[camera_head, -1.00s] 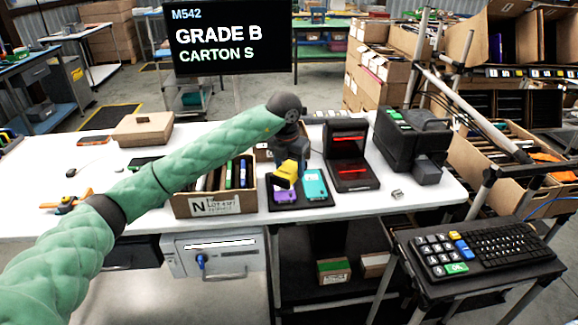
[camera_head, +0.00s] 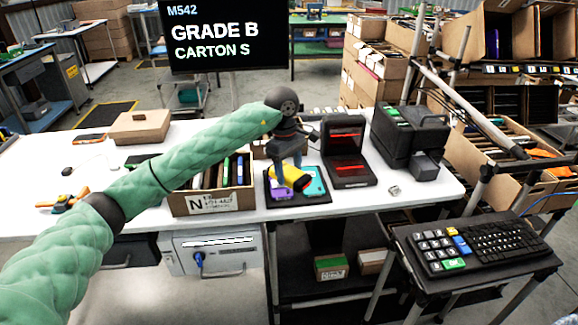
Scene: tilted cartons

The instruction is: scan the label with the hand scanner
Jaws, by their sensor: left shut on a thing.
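My left gripper (camera_head: 290,163) comes in from the left over a black mat (camera_head: 296,200). It is shut on a yellow tool with a dark end, seemingly the hand scanner (camera_head: 292,177). The scanner is tilted, low over the mat; I cannot tell whether it touches anything. A purple device (camera_head: 279,192) and a teal device (camera_head: 317,187) lie on the mat, both partly hidden by the scanner. A white label marked N (camera_head: 211,203) is on the front of an open carton (camera_head: 247,198) left of the mat. My right gripper is not in view.
A black stand with red lines (camera_head: 347,170) and a black printer-like machine (camera_head: 410,140) stand right of the mat. A closed brown box (camera_head: 140,127) is at the back left. A screen (camera_head: 228,40) reads GRADE B, CARTON S. A keyboard (camera_head: 490,245) is at front right.

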